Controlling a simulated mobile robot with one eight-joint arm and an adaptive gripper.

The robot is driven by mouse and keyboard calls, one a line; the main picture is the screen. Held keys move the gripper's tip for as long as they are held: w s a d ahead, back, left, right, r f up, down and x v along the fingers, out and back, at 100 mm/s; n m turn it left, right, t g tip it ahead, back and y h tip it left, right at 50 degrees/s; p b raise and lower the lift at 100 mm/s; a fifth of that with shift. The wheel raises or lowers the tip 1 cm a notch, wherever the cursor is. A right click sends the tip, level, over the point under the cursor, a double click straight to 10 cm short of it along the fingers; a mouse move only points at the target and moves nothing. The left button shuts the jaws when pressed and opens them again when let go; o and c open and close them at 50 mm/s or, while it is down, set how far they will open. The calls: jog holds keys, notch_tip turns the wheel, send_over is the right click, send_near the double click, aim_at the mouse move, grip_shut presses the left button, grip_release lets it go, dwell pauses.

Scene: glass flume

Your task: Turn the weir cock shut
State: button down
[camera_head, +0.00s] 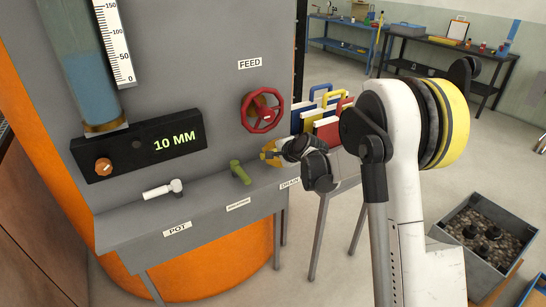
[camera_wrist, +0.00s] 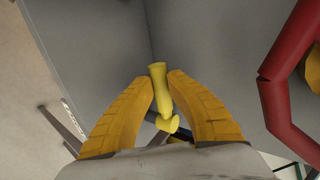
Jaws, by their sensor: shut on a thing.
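Three small cocks stand along the ledge of the grey panel. A white-handled cock (camera_head: 163,188) is above the POT label, and its handle points left. A green-handled cock (camera_head: 240,172) is above a middle label (camera_head: 238,204) too small to read. My gripper (camera_head: 270,152) is at the right end, above a label that reads DRAIN (camera_head: 289,183). In the wrist view its yellow fingers (camera_wrist: 162,82) are shut on a yellow cock handle (camera_wrist: 158,76). In the head view my fingers mostly hide that handle. I cannot read which cock is marked weir.
A red FEED handwheel (camera_head: 262,111) is just above my gripper; its rim shows close at the right in the wrist view (camera_wrist: 285,110). A display (camera_head: 138,146) reads 10 MM. A grey crate of stones (camera_head: 490,240) sits at right.

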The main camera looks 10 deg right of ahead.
jog(key=shift+w+a+m+h, duration=0.1)
jog(key=shift+w+m+h, duration=0.1)
jog(key=shift+m+h, duration=0.2)
jog(key=c, duration=1.2)
grip_release()
jog(key=shift+w+f, duration=0.1)
jog(key=shift+w, duration=0.05)
jog(key=shift+c, duration=0.2)
jog(key=v, duration=1.2)
jog(key=shift+s, duration=0.25)
jog(key=shift+f, duration=0.1)
